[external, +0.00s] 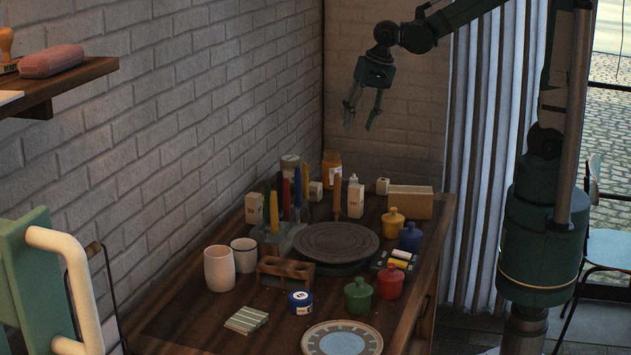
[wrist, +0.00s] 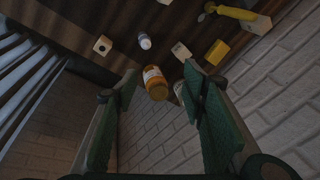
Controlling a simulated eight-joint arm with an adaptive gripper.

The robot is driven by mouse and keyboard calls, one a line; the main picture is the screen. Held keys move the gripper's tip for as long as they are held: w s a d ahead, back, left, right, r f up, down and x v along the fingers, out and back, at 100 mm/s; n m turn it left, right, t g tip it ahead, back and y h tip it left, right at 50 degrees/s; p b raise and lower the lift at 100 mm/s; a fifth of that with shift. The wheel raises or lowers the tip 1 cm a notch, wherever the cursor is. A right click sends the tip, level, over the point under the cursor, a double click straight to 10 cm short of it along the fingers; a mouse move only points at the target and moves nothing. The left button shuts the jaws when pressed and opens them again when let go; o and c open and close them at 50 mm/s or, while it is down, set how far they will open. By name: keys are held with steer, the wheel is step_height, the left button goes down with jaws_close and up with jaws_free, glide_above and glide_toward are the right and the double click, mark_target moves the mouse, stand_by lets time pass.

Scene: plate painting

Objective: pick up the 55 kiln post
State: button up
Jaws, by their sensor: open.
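Several pale cream blocks that look like kiln posts stand at the back of the table: a tall one (external: 253,208) at the left, a medium one (external: 315,191) in the middle and a short one (external: 382,186) at the right. Their markings are too small to read, so I cannot tell which is the 55. In the wrist view the short one (wrist: 102,46) shows a dark hole, and a pale block (wrist: 180,50) stands right of the orange jar. My gripper (external: 360,117) is open and empty, high above the table's back; its fingers (wrist: 160,84) frame the jar.
An orange jar (external: 331,168) and a small white-topped bottle (external: 354,200) stand near the blocks. A cardboard box (external: 410,203), a brush holder (external: 285,238) and a round turntable (external: 336,242) crowd the table. The brick wall (external: 240,110) rises close behind.

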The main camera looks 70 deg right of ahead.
steer(key=w+a+f+m+g+p, duration=0.1)
steer(key=w+a+f+m, duration=0.1)
steer(key=w+f+m, duration=0.4)
steer(key=m+g+p, duration=0.2)
glide_above(315, 184)
step_height(315, 184, down, 8)
steer(key=shift+d+f, duration=0.1)
steer(key=shift+d, duration=0.05)
steer(key=shift+w+f+m, duration=0.25)
steer(key=shift+f+m, duration=0.05)
steer(key=shift+f, duration=0.25)
steer(key=shift+f, duration=1.3)
steer(key=shift+s+f+b, duration=0.2)
steer(key=shift+f+b, duration=0.35)
steer(key=shift+f, duration=2.05)
steer(key=shift+c, duration=0.5)
steer(key=c, duration=0.9)
